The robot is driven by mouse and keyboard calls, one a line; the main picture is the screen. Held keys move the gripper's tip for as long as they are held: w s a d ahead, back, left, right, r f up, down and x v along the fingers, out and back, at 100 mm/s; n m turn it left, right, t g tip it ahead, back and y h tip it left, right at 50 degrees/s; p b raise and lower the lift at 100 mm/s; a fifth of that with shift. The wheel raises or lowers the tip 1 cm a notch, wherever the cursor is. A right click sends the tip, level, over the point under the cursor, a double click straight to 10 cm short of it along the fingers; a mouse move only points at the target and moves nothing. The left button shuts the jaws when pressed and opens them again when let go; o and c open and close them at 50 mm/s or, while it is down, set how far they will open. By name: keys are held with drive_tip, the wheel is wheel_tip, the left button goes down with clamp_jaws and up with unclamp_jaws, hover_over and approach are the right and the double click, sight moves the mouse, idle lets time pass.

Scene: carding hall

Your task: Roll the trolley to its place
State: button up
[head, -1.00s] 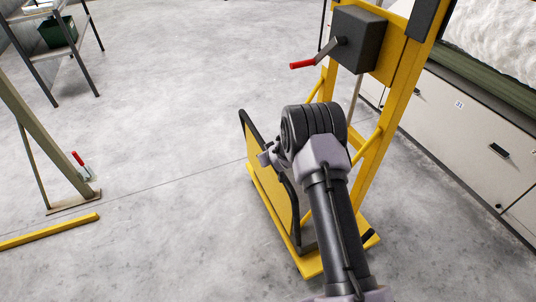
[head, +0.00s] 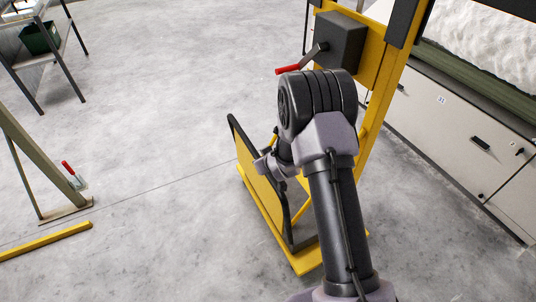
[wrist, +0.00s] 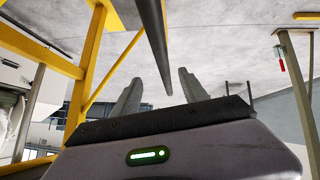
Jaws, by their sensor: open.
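The yellow trolley (head: 377,75) stands upright on the floor at the centre right of the head view. It has a tall frame, a grey box with a red-handled crank (head: 288,70), and a low yellow panel bordered by a black bar (head: 236,130). My gripper (head: 262,166) is at that panel's bar, mostly hidden behind my arm in the head view. In the wrist view my gripper (wrist: 160,76) is open, with a black bar (wrist: 154,30) running down between its two fingers. I cannot tell whether they touch it. The trolley's base and wheels are partly hidden.
A slanted green-grey post (head: 30,160) with a red-handled clamp and a yellow floor bar (head: 45,241) are at the left. A metal stand (head: 62,50) holds a green bin. A pale cabinet (head: 465,125) stands close to the trolley's right. Open concrete lies between.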

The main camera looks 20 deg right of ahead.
drive_tip(key=p+v, duration=0.1)
drive_tip(key=v, duration=0.4)
drive_tip(key=shift+s+r, duration=0.25)
drive_tip(key=s+a+r+m, duration=0.1)
drive_tip(key=s+r, duration=0.2)
drive_tip(key=r, duration=0.4)
drive_tip(key=s+r+m+g, duration=0.1)
drive_tip(key=s+r+m, duration=0.15)
drive_tip(key=r, duration=0.35)
drive_tip(key=s+a+r, duration=0.1)
drive_tip(key=s+r, duration=0.3)
drive_tip(key=r, duration=0.3)
drive_tip(key=s+a+r+m+g+y, duration=0.1)
drive_tip(key=s+a+r+m, duration=0.1)
drive_tip(key=s, duration=1)
drive_tip(key=s+a+r+m+g+y, duration=0.1)
drive_tip(key=s+a+r, duration=0.4)
drive_tip(key=s, duration=0.7)
drive_tip(key=shift+r+m, duration=0.4)
drive_tip(key=shift+m, duration=0.15)
drive_tip(key=shift+a, duration=0.1)
